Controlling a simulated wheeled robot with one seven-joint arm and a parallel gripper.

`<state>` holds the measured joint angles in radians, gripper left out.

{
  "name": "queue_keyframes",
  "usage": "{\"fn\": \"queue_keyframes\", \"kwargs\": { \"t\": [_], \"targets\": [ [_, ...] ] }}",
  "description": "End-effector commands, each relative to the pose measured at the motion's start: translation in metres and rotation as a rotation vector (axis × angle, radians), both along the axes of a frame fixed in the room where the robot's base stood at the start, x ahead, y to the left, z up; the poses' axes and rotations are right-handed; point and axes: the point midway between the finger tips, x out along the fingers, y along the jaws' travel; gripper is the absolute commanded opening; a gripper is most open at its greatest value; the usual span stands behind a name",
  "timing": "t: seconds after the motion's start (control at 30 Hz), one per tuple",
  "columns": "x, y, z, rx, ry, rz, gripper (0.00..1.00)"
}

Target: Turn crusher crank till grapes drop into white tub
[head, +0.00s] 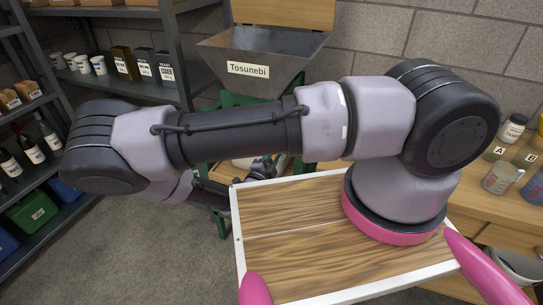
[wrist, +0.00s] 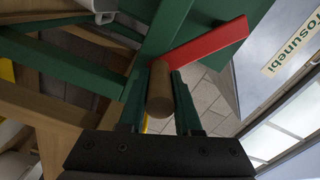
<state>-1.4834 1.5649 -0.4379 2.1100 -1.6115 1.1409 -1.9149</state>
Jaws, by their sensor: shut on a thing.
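The crusher's grey metal hopper (head: 262,72), labelled "Tosunebi", stands on a green frame (head: 228,100) behind my arm. Its side also shows at the right of the wrist view (wrist: 285,70). In the wrist view the red crank arm (wrist: 212,43) runs to a wooden crank handle (wrist: 160,92). My gripper (wrist: 158,100) is shut on this handle, one finger on each side. In the head view my arm hides the crank and most of the gripper. A white rim (wrist: 90,8) at the top of the wrist view may be the tub; I cannot tell. I see no grapes.
A shelf with cups, tins and boxes (head: 123,64) stands at the back left, and bottles (head: 30,147) and a green crate (head: 32,213) are at the left. A wooden bench (head: 510,205) with jars and measuring cups (head: 502,177) is at the right. Floor at lower left is clear.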

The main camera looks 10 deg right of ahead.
Motion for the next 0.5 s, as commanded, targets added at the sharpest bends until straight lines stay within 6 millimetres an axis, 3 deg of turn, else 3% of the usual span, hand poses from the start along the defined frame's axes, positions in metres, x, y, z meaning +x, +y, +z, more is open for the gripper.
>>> {"fn": "queue_keyframes", "kwargs": {
  "t": [0.5],
  "targets": [
    [-0.006, -0.008, 0.020, -0.105, 0.070, 0.001, 0.00]
  ]
}}
